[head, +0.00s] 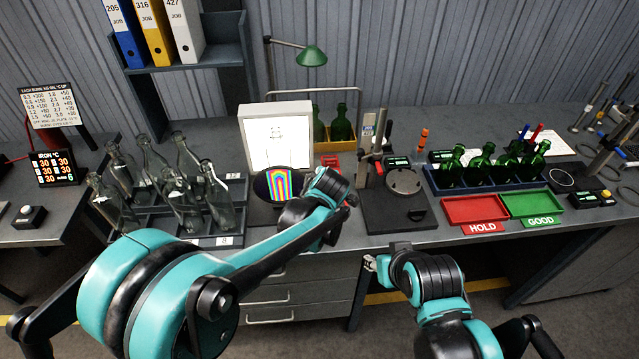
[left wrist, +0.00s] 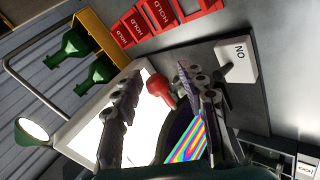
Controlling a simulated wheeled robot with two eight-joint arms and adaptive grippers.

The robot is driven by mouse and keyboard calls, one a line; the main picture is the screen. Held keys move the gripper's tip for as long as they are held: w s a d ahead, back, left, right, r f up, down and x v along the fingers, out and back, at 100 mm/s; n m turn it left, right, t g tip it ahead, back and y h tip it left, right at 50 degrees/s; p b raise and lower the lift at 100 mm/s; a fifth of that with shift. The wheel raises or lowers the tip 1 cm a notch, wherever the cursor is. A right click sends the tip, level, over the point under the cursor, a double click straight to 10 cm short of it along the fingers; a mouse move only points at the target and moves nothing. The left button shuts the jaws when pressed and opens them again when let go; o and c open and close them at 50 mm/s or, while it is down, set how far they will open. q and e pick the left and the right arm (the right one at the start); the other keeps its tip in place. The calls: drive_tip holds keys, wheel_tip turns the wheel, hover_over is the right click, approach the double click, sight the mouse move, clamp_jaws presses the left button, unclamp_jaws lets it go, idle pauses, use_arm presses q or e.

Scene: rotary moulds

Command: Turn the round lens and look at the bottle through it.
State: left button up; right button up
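The round lens (head: 264,187) stands in front of a lit white screen (head: 251,118), with rainbow bands across its dark face. In the left wrist view the lens (left wrist: 178,133) shows partly behind the fingers, with a red knob (left wrist: 161,90) beside it. My left gripper (left wrist: 158,76) is open, its two fingers on either side of the knob, with gaps visible. In the head view my left gripper (head: 345,192) is just right of the lens, and my arm covers part of the area. My right gripper (head: 371,263) is low, before the bench edge. Which bottle is behind the lens is unclear.
Clear bottles (head: 160,166) stand in a rack at left. Green bottles (head: 481,163) stand in a blue tray at right, behind the red HOLD tray (head: 474,209) and green GOOD tray (head: 531,204). A round-topped fixture (head: 403,181) and a green lamp (head: 311,56) are near.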

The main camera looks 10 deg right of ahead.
use_arm(q)
drive_tip(key=v, duration=1.2)
drive_tip(key=shift+a, duration=0.1)
drive_tip(key=s+a+m+g, duration=0.1)
drive_tip(key=s+a+m, duration=0.25)
drive_tip(key=a, duration=0.35)
drive_tip(key=s+a+m, duration=0.2)
drive_tip(key=s+a, duration=0.2)
drive_tip(key=a, duration=0.4)
drive_tip(key=s+a+f+m, duration=0.4)
drive_tip(key=s+a+m, duration=0.4)
drive_tip(key=s, duration=0.3)
drive_tip(key=shift+s+a+f+m+g, duration=0.15)
drive_tip(key=shift+a+f+m+g, duration=0.25)
drive_tip(key=shift+a, duration=0.4)
idle(0.5)
